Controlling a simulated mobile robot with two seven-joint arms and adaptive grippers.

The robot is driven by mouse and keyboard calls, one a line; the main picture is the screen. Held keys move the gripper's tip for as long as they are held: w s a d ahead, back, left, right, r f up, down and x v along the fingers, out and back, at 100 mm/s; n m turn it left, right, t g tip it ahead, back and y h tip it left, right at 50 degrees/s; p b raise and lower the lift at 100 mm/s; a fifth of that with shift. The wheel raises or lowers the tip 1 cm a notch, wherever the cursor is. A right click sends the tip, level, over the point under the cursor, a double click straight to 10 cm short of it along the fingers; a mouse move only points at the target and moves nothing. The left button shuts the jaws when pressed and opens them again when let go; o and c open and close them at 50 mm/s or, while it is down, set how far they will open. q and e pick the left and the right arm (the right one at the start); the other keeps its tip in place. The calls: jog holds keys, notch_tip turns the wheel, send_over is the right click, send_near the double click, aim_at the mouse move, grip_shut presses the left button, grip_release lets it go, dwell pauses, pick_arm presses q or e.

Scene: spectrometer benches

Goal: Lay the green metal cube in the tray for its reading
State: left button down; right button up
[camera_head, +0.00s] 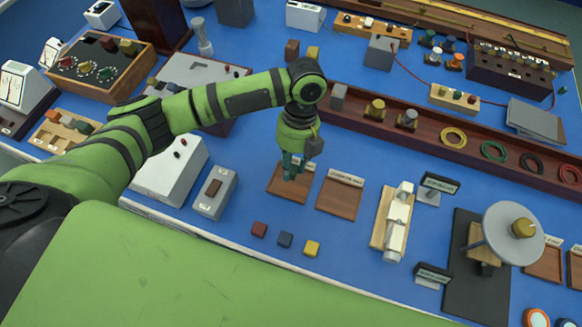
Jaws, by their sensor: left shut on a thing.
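My left gripper (292,172) reaches down from the left arm over a brown wooden tray (282,191) with a small label at its back edge. It is shut on a small dark green thing, which looks like the green metal cube; the fingers hide most of it. I cannot tell whether the cube touches the tray. A second labelled brown tray (337,202) lies just to the right. My right gripper is not in view.
A red cube (260,229), a blue cube (285,239) and a yellow cube (311,248) lie in front. A grey switch box (214,192) stands left of the tray. A long wooden rack (383,125) runs behind; a cream instrument (396,220) stands right.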

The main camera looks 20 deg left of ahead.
aim_at(293, 165)
pick_arm(q)
notch_tip(293, 165, down, 3)
jog(key=shift+f+p, duration=0.2)
jog(key=shift+p, duration=0.25)
jog(key=shift+f, duration=0.45)
jog(key=c, duration=0.9)
grip_release()
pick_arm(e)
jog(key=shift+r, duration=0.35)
